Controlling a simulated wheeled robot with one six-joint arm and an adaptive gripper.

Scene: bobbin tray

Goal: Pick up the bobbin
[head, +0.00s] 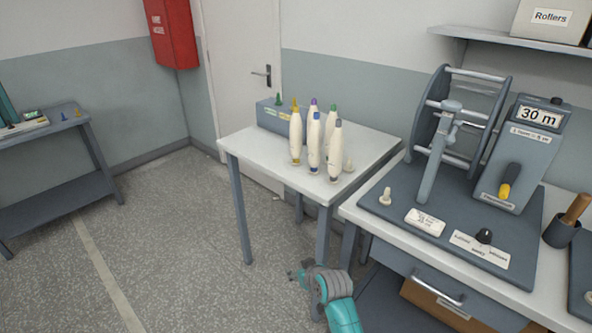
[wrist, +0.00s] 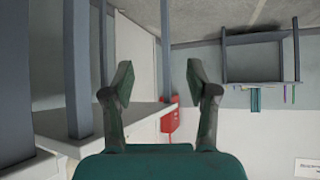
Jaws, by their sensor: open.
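Several cream bobbins with coloured tips stand upright in a close group on a small white table (head: 245,144) in the head view. Among them are a yellow-tipped one (head: 295,138), a blue-tipped one (head: 314,145) and a grey-tipped one (head: 335,155) at the front. Which bobbin is meant cannot be told. My gripper (head: 293,275) is low in front of the table, below its top and apart from the bobbins. In the wrist view my gripper (wrist: 162,82) has its two fingers wide apart with nothing between them. No bobbin shows clearly in the wrist view.
A grey box (head: 270,118) stands behind the bobbins. A workbench at right carries a winding reel (head: 460,120) and a counter marked 30 m (head: 520,150). A drawer handle (head: 437,291) sticks out below. Floor (head: 170,230) at left is clear, up to a side table (head: 60,140).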

